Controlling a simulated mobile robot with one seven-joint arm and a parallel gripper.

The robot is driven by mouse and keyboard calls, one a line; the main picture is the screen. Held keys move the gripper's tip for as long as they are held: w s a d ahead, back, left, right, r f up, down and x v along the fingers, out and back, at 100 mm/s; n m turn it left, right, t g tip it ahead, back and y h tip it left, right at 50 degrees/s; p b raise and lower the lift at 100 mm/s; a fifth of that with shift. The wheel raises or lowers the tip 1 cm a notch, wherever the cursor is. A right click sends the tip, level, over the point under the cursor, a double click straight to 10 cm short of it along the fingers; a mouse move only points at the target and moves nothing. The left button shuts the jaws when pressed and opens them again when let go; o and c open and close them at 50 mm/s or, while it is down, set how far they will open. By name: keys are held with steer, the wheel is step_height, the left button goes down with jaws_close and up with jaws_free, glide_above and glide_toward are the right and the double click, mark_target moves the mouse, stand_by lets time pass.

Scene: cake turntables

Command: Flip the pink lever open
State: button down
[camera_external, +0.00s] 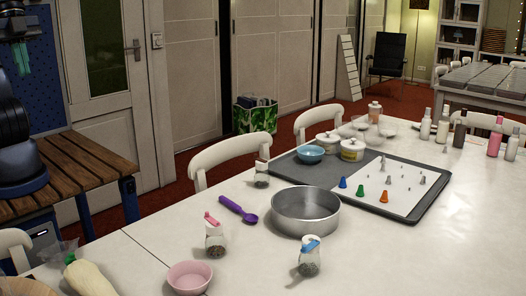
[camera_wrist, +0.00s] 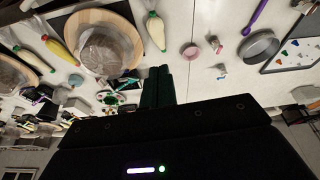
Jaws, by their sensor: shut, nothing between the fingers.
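The pink lever (camera_external: 212,219) sits on top of a small clear glass jar (camera_external: 214,242) with dark contents, standing upright on the white table. It is too small to tell whether the lever is raised or flat. The jar with the pink lever (camera_wrist: 217,46) also shows small in the wrist view, right of centre near the top. My gripper (camera_external: 22,60) is high at the far left, above the wooden slatted bench, far from the jar. Its green fingers (camera_wrist: 158,76) are together and empty in the wrist view.
A pink bowl (camera_external: 190,277), a purple scoop (camera_external: 238,210), a round metal pan (camera_external: 305,211) and a blue-lidded jar (camera_external: 310,258) stand around the pink-lever jar. A grey-lidded jar (camera_external: 262,175) is further back. A piping bag (camera_external: 88,279) lies front left.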

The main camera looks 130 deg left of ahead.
steer(key=w+a+f+n+g, duration=0.25)
steer(key=w+a, duration=0.55)
steer(key=w, duration=0.5)
steer(key=w+a+f+n+g, duration=0.1)
steer(key=w+a+f+g, duration=0.15)
steer(key=w+a, duration=0.75)
steer(key=w+a+f+n+h, duration=0.1)
steer(key=w+a+f, duration=0.3)
steer(key=f, duration=0.3)
steer(key=w+a+f+n+g+h, duration=0.1)
steer(key=w+a+f, duration=0.4)
steer(key=a+f, duration=0.2)
steer(key=w+a+f+n+g, duration=0.1)
steer(key=w+a+f, duration=0.4)
steer(key=f, duration=0.3)
steer(key=shift+w+a+f+h, duration=0.25)
steer(key=shift+a+f+h, duration=0.15)
steer(key=shift+a, duration=0.1)
